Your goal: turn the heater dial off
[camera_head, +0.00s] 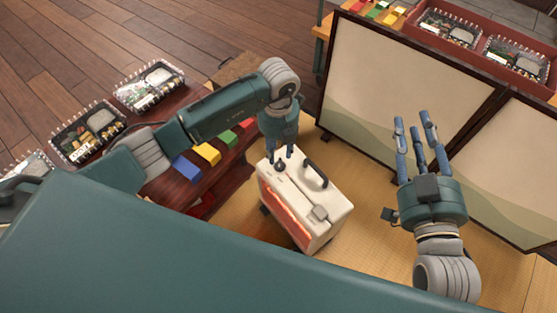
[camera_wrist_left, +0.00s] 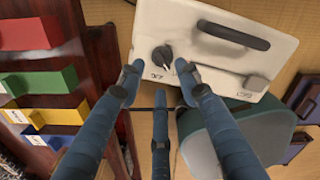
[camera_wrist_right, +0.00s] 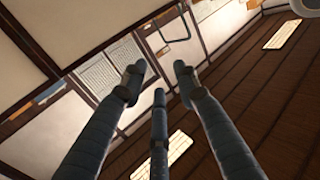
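The heater (camera_head: 325,225) is a cream box with a black carry handle (camera_head: 316,172) and an orange glowing front, standing on the tatami. Its black dial (camera_head: 280,167) is on the top face near the back left corner; it also shows in the left wrist view (camera_wrist_left: 162,57), with small markings beside it. My left gripper (camera_head: 281,153) points down just over the dial. In the left wrist view its fingers (camera_wrist_left: 158,75) are spread with the dial between and just beyond the tips; I see no clear contact. My right gripper (camera_head: 416,125) is open and empty, raised to the right.
A folding screen (camera_head: 405,75) stands behind and right. Tatami (camera_head: 370,205) is clear right of the heater.

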